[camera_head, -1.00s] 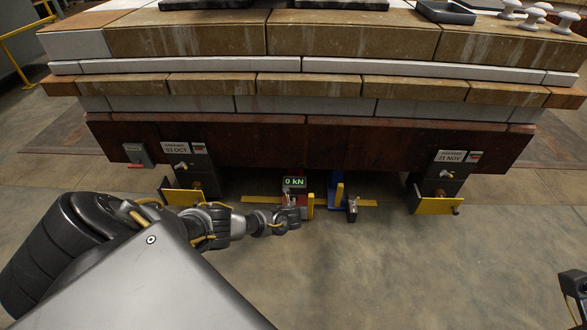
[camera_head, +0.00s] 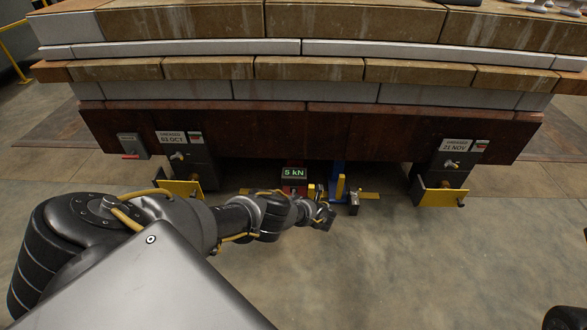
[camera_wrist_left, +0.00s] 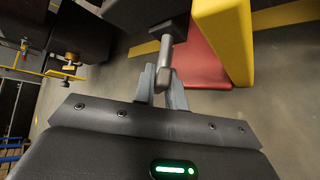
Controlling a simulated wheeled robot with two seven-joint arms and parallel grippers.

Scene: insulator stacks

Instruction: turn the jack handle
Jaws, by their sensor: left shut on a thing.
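The red jack (camera_head: 294,190) stands under the front beam, with a display reading 5 kN in green. In the left wrist view its red base (camera_wrist_left: 200,62) and a yellow block (camera_wrist_left: 228,35) show beside a grey bent metal handle (camera_wrist_left: 166,62), which comes out of a dark block. My left gripper (camera_head: 325,213) is low in front of the red jack. In the left wrist view its fingers (camera_wrist_left: 162,88) are shut on the handle's end, one on each side. In the head view the handle is hidden by the gripper.
A blue jack (camera_head: 338,183) stands close to the right of the red one. Dark supports with yellow plates (camera_head: 182,188) and (camera_head: 440,197) stand to both sides under the brick-layered stack (camera_head: 300,68). The floor (camera_head: 420,265) in front is clear.

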